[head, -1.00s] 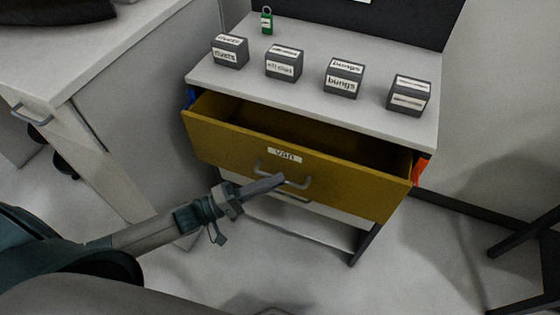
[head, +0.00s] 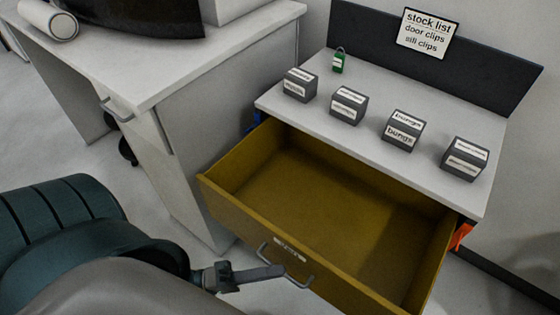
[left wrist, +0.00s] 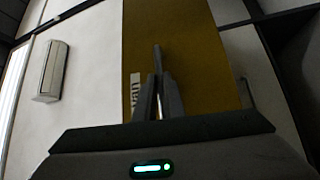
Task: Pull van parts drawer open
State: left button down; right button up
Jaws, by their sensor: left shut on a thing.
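The van parts drawer (head: 232,211) is a mustard-yellow drawer in a light grey cabinet, pulled far out, with its empty-looking inside showing. Its front carries a label and a grey bar handle (head: 297,280). My left gripper (head: 272,271) is at the handle and shut on it. In the left wrist view the gripper's fingers (left wrist: 159,92) are close together in front of the yellow drawer front (left wrist: 195,45) with its "van" label (left wrist: 135,95). The fingers partly hide the handle there. My right gripper is not in view.
Several dark labelled boxes, one marked bungs (head: 401,132), stand on the cabinet top (head: 350,140) with a green padlock (head: 338,62). A stock list sign (head: 428,34) is behind. A white desk (head: 170,70) stands to the left. An orange thing (head: 461,236) is by the drawer's right side.

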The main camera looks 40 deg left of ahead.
pick_arm(q)
jog(key=c, duration=1.8)
grip_release()
jog(key=shift+c, duration=0.2)
jog(key=shift+s+a, duration=0.1)
